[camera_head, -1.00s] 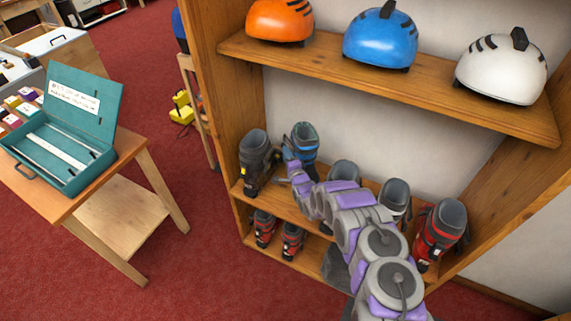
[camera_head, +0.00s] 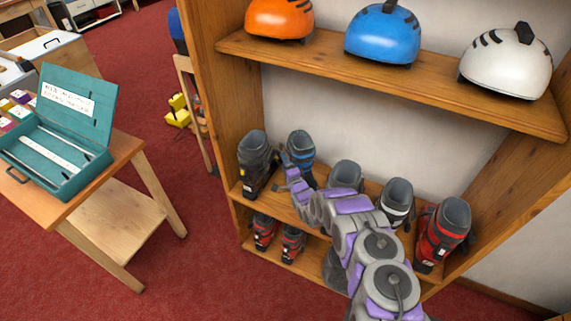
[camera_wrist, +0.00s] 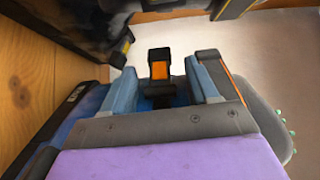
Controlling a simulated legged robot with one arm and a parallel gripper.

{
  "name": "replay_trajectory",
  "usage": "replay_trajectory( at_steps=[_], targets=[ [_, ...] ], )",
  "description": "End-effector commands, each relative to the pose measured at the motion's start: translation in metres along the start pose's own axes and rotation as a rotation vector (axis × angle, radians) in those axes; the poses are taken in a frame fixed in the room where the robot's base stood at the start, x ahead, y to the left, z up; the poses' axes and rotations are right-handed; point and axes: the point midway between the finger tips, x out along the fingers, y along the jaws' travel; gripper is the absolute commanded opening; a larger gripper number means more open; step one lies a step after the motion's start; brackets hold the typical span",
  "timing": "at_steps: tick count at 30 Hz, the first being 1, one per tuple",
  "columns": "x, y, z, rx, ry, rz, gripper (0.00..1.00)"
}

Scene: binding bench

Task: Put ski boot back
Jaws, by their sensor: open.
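A dark grey ski boot with blue trim (camera_head: 301,148) stands upright on the middle shelf, second from the left. My gripper (camera_head: 286,162) is open at the boot's near left side, partly covering its lower part. In the wrist view, the two blue-grey fingers (camera_wrist: 163,85) are spread apart, with a small black and orange piece showing between them; I cannot tell whether they touch the boot. A black ski boot with a yellow mark (camera_head: 256,160) stands just to the left.
Other boots stand along the middle shelf (camera_head: 236,188): a grey one (camera_head: 346,174), a grey-white one (camera_head: 397,200) and a red one (camera_head: 443,230). Small red boots (camera_head: 278,238) sit below. Helmets (camera_head: 382,35) fill the upper shelf. A table with a teal box (camera_head: 75,95) is at left.

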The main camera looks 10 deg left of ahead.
Motion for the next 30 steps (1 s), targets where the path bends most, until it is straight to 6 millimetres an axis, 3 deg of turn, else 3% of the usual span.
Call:
replay_trajectory(
  at_steps=[8,13,30],
  targets=[
    [-0.003,0.0,-0.002,0.001,0.001,0.0,0.59],
    [-0.016,-0.001,-0.002,0.002,0.001,0.0,0.59],
    [-0.099,-0.001,-0.001,-0.001,0.0,0.003,0.59]
  ],
)
